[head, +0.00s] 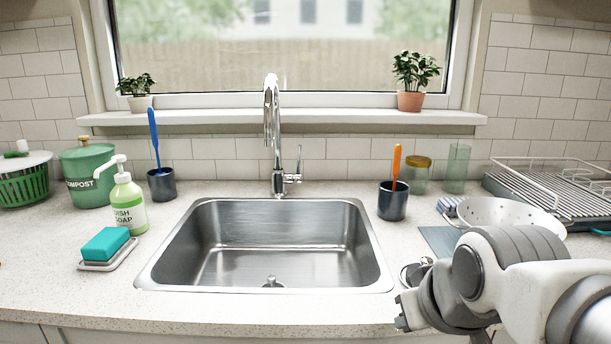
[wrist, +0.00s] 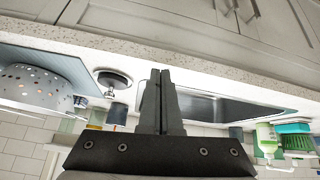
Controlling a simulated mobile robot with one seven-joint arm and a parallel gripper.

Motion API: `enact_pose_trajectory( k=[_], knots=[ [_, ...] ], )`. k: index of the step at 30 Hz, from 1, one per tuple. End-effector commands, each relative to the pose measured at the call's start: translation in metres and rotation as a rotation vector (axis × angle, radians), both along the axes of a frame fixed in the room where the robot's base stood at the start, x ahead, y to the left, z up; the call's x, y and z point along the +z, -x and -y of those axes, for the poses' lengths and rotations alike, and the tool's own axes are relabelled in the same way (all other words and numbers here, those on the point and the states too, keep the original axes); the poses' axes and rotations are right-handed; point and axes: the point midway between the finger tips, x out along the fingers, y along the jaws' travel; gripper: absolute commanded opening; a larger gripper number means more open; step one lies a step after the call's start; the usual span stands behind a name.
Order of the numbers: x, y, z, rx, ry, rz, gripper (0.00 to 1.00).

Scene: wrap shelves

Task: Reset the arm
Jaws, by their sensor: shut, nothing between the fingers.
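My gripper (wrist: 161,100) shows in the wrist view with its two dark fingers pressed together and nothing between them. In the head view my arm comes in from the lower right and bends above the counter's front edge; the fingers are hidden there. The wrist view is turned, with the cabinets at the top. The fingers are apart from the sink (wrist: 222,106), which lies beyond and to the right of them in that view. The sink (head: 268,273) is empty in the head view.
A metal colander (head: 497,212) and dish rack (head: 560,185) stand at the right, close to my arm. A dark cup (head: 393,203) stands right of the sink. Soap bottle (head: 128,205), teal sponge (head: 105,243) and compost bin (head: 88,172) stand left. The tall faucet (head: 272,130) rises behind the sink.

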Motion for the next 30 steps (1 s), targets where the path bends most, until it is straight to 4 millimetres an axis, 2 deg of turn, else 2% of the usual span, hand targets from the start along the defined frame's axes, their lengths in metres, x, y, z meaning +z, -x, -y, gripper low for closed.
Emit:
enact_pose_trajectory(
  k=[1, 5, 6, 14, 24, 30],
  knots=[
    [-0.005, 0.02, 0.001, -0.043, -0.017, -0.032, 0.0],
    [-0.023, 0.067, 0.001, -0.153, -0.053, -0.128, 0.0],
    [-0.005, 0.066, 0.001, -0.154, -0.056, -0.134, 0.0],
    [0.054, 0.064, 0.0, -0.147, -0.055, -0.132, 0.0],
    [0.143, 0.064, 0.0, -0.147, -0.055, -0.131, 0.0],
    [0.181, 0.064, 0.0, -0.146, -0.054, -0.131, 0.0]
  ],
)
